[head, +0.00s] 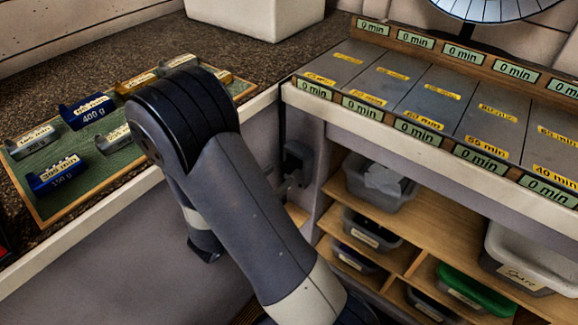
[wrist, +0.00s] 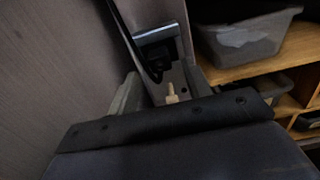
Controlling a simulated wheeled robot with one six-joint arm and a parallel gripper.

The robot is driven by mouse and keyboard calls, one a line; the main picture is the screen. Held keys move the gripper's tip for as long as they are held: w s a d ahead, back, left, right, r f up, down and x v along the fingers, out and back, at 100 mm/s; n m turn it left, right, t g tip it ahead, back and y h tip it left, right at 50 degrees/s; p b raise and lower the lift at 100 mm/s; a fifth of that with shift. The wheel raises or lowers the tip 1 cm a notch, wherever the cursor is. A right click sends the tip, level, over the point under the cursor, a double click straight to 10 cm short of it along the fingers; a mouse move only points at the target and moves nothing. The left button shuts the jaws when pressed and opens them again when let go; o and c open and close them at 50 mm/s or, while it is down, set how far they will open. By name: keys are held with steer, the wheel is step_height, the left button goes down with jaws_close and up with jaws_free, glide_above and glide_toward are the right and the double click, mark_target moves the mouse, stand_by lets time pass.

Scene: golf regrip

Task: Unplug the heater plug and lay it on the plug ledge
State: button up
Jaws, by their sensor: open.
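A dark socket box (head: 298,158) is on the wall panel in the corner left of the shelves in the head view. A grey piece below it may be the plug or ledge; I cannot tell. In the wrist view, a dark block (wrist: 158,58), possibly the heater plug, sits under a grey-blue edge, with a black cord running down from above. A small beige peg-like piece (wrist: 172,93) stands nearer. My gripper (wrist: 163,84) is open, its fingers on either side of this area, holding nothing visible. The plug ledge is not clear.
Shelves with grey bins (head: 380,185) and a green-lidded box (head: 475,290) stand to the right. A counter with labelled grey compartments (head: 345,62) is above them. A green mat (head: 85,165) with labelled weights lies on the left counter. The wrist view shows a bin (wrist: 250,42) close at right.

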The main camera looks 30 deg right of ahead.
mark_target(284, 169)
steer(key=shift+x, duration=2.2)
jaws_close()
steer(key=shift+a, duration=0.2)
steer(key=shift+v, duration=2.85)
steer(key=shift+s, duration=0.1)
